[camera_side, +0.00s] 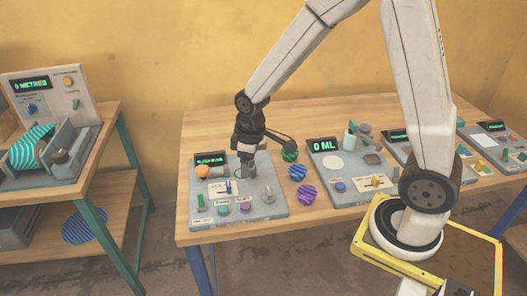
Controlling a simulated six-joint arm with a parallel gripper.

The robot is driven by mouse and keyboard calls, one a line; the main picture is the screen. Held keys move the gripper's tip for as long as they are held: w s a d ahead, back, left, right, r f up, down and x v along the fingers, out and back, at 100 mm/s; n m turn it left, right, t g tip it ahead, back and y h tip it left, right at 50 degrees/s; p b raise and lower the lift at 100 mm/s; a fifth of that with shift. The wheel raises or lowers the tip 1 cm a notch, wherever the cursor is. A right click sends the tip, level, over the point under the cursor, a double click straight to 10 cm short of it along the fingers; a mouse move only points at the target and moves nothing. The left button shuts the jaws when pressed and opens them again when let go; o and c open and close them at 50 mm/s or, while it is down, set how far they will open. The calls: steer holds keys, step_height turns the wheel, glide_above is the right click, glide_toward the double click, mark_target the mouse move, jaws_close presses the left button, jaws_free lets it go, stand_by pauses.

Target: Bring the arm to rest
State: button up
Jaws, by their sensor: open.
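My gripper (246,172) is at the lower end of my white arm, pointing down over the back part of the grey plate press panel (264,212). It is open, and I see nothing held between its fingers. The fingertips look close to the panel; I cannot tell if they touch it. The panel carries a green-lit display (210,160), an orange knob (202,172), a small blue lever and several coloured buttons. The dark gripper body hides part of the panel's back right corner.
Green, blue (298,172) and purple (307,194) striped round pieces lie right of the panel. A "0 ML" station (346,170) stands further right, with more stations beyond. A separate bench with a teal striped roll (34,146) is at left. Bare wood (205,125) lies behind the panel.

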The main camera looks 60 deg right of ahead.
steer(key=s+r+m+t, duration=0.1)
steer(key=s+m, duration=0.3)
steer(key=s, duration=0.5)
steer(key=shift+s+a+r+m, duration=0.15)
steer(key=shift+s+r+m, duration=0.05)
steer(key=shift+r+m, duration=0.25)
stand_by(0.3)
